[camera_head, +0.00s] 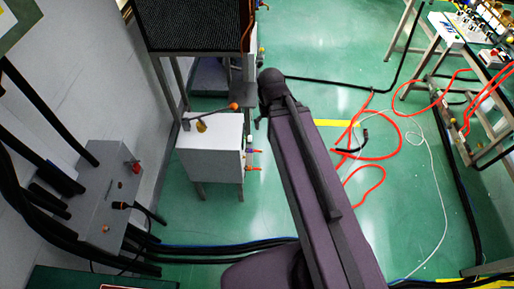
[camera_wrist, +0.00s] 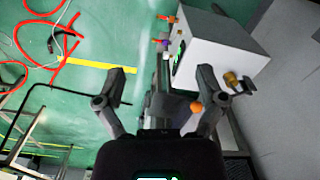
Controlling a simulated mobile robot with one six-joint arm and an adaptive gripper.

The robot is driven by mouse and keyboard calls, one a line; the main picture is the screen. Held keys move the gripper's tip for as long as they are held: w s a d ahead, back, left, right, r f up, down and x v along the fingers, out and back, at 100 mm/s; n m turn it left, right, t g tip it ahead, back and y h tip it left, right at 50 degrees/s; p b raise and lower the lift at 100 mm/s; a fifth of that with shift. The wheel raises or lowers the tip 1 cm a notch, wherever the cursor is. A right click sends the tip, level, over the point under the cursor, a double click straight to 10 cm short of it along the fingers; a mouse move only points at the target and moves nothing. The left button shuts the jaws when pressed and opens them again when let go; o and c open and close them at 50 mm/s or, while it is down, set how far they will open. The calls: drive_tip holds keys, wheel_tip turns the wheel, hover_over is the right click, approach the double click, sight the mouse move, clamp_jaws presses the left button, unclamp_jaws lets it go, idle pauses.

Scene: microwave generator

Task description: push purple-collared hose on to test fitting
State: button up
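A small purple piece (camera_head: 251,151) sticks out from the right side of a white cabinet, and it also shows in the wrist view (camera_wrist: 162,42). I cannot tell whether it is the hose's collar. An orange-tipped piece (camera_head: 254,168) sits below it, also in the wrist view (camera_wrist: 171,18). A brass-coloured fitting (camera_head: 201,126) is on the cabinet top, also in the wrist view (camera_wrist: 231,78). I cannot tell which is the test fitting. My gripper (camera_wrist: 162,78) is open and empty, its fingers wide apart. In the head view my arm mostly hides it.
The white cabinet (camera_head: 212,163) stands beside my arm, with an orange ball (camera_head: 233,106) on a rod above it. A dark-meshed unit (camera_head: 195,22) stands behind. Red hose (camera_head: 367,184) and cables lie on the green floor at right. A grey box (camera_head: 92,204) is at left.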

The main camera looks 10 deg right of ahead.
drive_tip(key=w+f+n+y+b, duration=0.2)
drive_tip(key=w+f+n+b, duration=0.3)
drive_tip(key=f+b, duration=0.7)
drive_tip(key=w+f+n+y+b, duration=0.1)
drive_tip(key=w+f+n+b, duration=0.1)
drive_tip(key=w+f+b, duration=0.75)
drive_tip(key=n+t+y+b, duration=0.25)
drive_tip(key=n+b, duration=0.45)
drive_tip(key=b, duration=1.9)
approach(251, 150)
drive_tip(key=shift+w+d+f+g+y, duration=0.1)
drive_tip(key=shift+w+f+g+y, duration=0.15)
drive_tip(key=shift+f+g+y, duration=0.15)
drive_tip(key=shift+w+d+f+n+b, duration=0.15)
drive_tip(key=shift+w+f+n+b, duration=0.25)
drive_tip(key=shift+b, duration=0.2)
drive_tip(key=shift+f, duration=0.15)
drive_tip(key=shift+b+x, duration=4)
drive_tip(key=shift+x, duration=0.7)
